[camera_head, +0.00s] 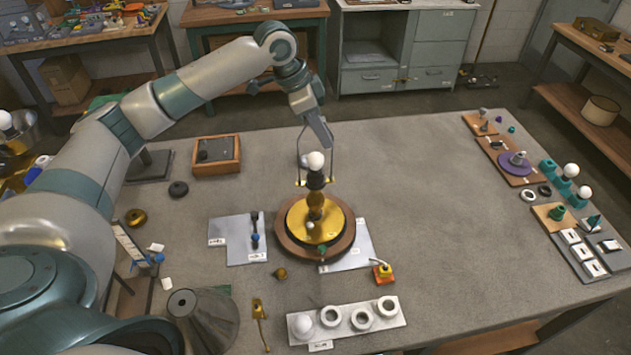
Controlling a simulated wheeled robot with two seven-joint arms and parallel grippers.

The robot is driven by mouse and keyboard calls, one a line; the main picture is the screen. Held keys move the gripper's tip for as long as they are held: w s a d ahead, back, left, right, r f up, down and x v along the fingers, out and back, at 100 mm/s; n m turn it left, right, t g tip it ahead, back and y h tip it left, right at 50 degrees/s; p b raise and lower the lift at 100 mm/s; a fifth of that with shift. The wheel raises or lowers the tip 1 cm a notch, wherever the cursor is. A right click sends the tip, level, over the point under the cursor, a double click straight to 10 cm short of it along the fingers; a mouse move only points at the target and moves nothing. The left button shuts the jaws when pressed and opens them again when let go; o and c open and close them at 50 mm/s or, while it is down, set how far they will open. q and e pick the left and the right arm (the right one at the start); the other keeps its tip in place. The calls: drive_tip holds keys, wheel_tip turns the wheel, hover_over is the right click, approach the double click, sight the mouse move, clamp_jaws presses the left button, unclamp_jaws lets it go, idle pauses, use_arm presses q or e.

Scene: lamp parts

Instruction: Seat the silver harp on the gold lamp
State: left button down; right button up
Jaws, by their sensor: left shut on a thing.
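The gold lamp (317,205) stands upright on a round wooden turntable (286,242) near the middle of the table, with a white bulb (316,160) on its dark socket. The thin silver harp (301,152) is upright, its two legs on either side of the bulb. Its lower ends are close to the small gold arms at the lamp's neck; I cannot tell whether they are seated. My left gripper (319,136), reaching in from the upper left, is shut on the top of the harp above the bulb. My right gripper is out of view.
A white tray (348,322) with a bulb and rings lies in front. A grey cone shade (203,318) stands front left, a wooden box (216,155) back left. Small parts on boards (512,165) line the right edge. The table right of the lamp is clear.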

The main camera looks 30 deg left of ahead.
use_arm(q)
drive_tip(key=c, duration=1.6)
unclamp_jaws()
drive_tip(key=shift+s+a+r+b, duration=0.1)
drive_tip(key=shift+a+r+b, duration=0.1)
drive_tip(key=shift+r+b, duration=0.25)
drive_tip(key=shift+b+v, duration=2.6)
drive_tip(key=shift+v, duration=5.55)
drive_tip(key=shift+d, duration=0.1)
